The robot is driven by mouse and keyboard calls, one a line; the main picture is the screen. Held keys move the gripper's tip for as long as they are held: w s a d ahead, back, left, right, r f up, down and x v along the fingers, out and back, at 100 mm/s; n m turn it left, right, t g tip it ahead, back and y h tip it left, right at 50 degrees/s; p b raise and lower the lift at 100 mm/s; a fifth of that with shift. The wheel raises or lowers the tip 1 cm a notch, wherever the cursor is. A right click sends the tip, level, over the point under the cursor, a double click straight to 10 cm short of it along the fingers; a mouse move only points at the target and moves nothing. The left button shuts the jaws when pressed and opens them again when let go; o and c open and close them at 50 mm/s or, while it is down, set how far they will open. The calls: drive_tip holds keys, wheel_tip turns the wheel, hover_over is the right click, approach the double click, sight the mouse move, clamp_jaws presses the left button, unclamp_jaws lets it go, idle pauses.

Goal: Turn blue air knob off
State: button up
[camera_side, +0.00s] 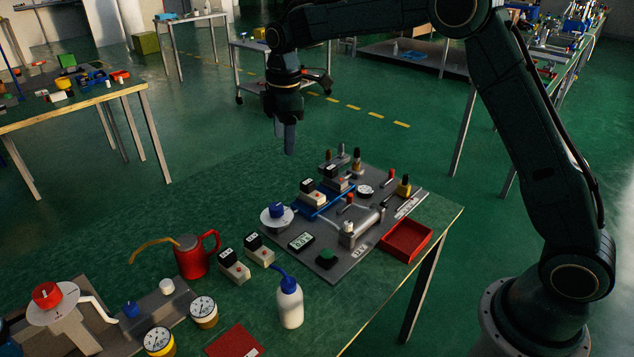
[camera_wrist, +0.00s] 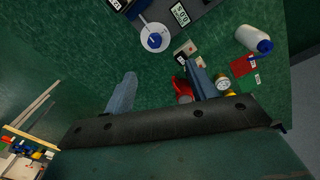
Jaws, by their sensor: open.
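The blue air knob (camera_side: 277,209) sits on a round white dial (camera_side: 268,221) at the left corner of the grey press board (camera_side: 330,262). In the wrist view the blue knob (camera_wrist: 154,41) shows near the top, beyond my fingertips. Which setting it points to is too small to read. My gripper (camera_side: 290,150) hangs in the air above and behind the knob, fingers pointing down, apart from everything. In the wrist view my gripper (camera_wrist: 162,68) has its two fingers wide apart with nothing between them.
A red oil can (camera_side: 193,258), two small meter boxes (camera_side: 233,266) and a blue-capped bottle (camera_side: 290,305) stand left of and in front of the board. A red knob (camera_side: 46,295) on another dial is at lower left. A red tray (camera_side: 406,240) is at right. The green table behind the knob is clear.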

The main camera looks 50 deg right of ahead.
drive_tip(key=n, duration=0.2)
hover_over(276, 206)
wheel_tip(276, 206, down, 7)
drive_tip(key=shift+r+g, duration=0.1)
drive_tip(key=shift+g, duration=0.3)
drive_tip(key=shift+f, duration=6.85)
drive_tip(key=c, duration=1)
